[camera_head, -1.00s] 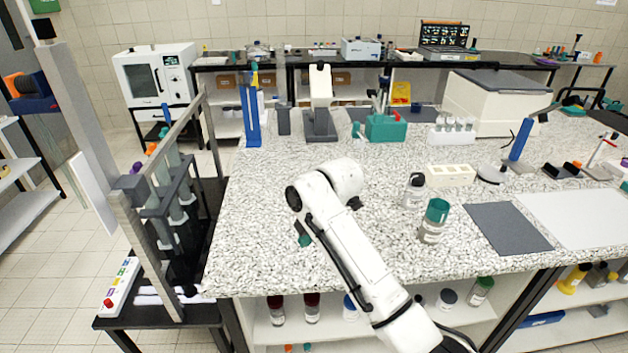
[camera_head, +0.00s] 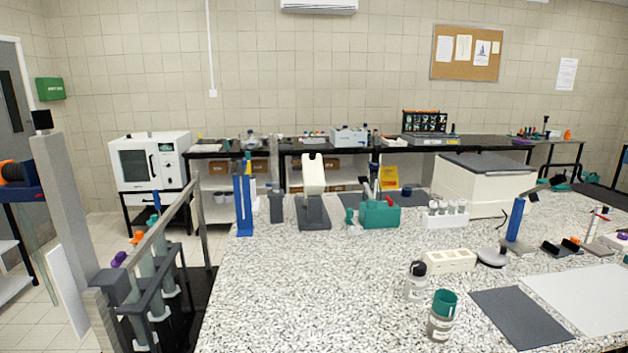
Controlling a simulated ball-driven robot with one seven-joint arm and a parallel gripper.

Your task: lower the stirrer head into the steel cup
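A bench device with a white upper part (camera_head: 313,174) on a dark grey base (camera_head: 314,213) stands on the speckled worktop, left of centre; it may be the stirrer, with its white part standing up. I cannot make out a steel cup at it from this angle. My gripper and arm are out of this view, so how the gripper stands to the device is not shown.
A teal box (camera_head: 380,214) stands right of the device, a blue stand (camera_head: 243,205) left of it. A teal-lidded jar (camera_head: 442,316) and a black-capped bottle (camera_head: 416,281) stand nearer. The worktop (camera_head: 300,290) is clear at front left. A framed rack (camera_head: 150,275) stands beside the bench.

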